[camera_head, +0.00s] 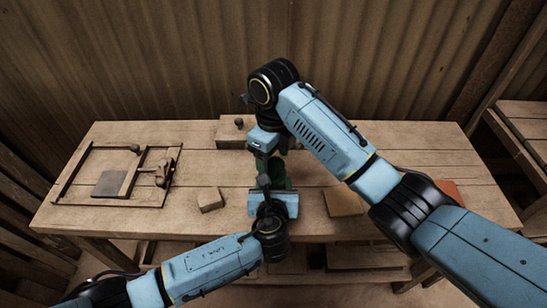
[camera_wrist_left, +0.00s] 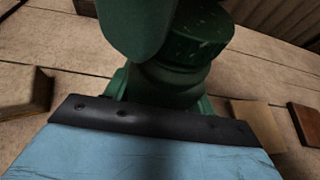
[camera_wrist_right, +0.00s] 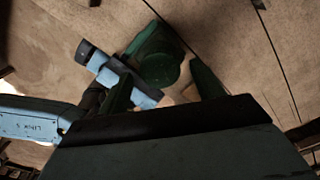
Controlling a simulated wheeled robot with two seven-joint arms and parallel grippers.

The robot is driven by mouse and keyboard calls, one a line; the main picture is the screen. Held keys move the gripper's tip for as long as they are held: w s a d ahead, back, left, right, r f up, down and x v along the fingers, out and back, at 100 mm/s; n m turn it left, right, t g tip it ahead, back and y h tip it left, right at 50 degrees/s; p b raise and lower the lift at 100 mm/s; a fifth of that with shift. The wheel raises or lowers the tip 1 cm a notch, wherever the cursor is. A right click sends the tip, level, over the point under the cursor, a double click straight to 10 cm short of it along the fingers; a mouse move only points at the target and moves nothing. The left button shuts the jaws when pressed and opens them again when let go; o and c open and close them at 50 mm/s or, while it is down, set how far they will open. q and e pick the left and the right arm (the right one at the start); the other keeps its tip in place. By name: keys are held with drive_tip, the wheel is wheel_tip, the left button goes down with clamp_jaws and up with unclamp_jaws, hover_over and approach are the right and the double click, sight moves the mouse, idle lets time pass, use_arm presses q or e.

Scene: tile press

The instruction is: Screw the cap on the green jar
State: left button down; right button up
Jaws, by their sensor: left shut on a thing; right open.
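The green jar (camera_head: 277,172) stands upright near the middle of the table, mostly hidden by my arms in the head view. My left gripper (camera_head: 272,186) is shut on it from the front, low down; the left wrist view shows the dark green body (camera_wrist_left: 165,85) close up. A speckled round green part (camera_wrist_left: 198,42) sits above it; I cannot tell whether this is the cap. My right gripper (camera_head: 266,152) is above the jar, pointing down and open. In the right wrist view its green fingers (camera_wrist_right: 162,88) are apart, with a round dark green top (camera_wrist_right: 160,70) between and beyond them.
A wooden frame (camera_head: 60,190) with a dark tile and a sliding bar lies on the left of the table. A wood block (camera_head: 210,199) is left of the jar and a flat wooden piece (camera_head: 343,202) is right of it. A block with a knob (camera_head: 232,132) stands behind.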

drive_tip(key=shift+r, duration=1.85)
drive_tip(key=shift+c, duration=0.5)
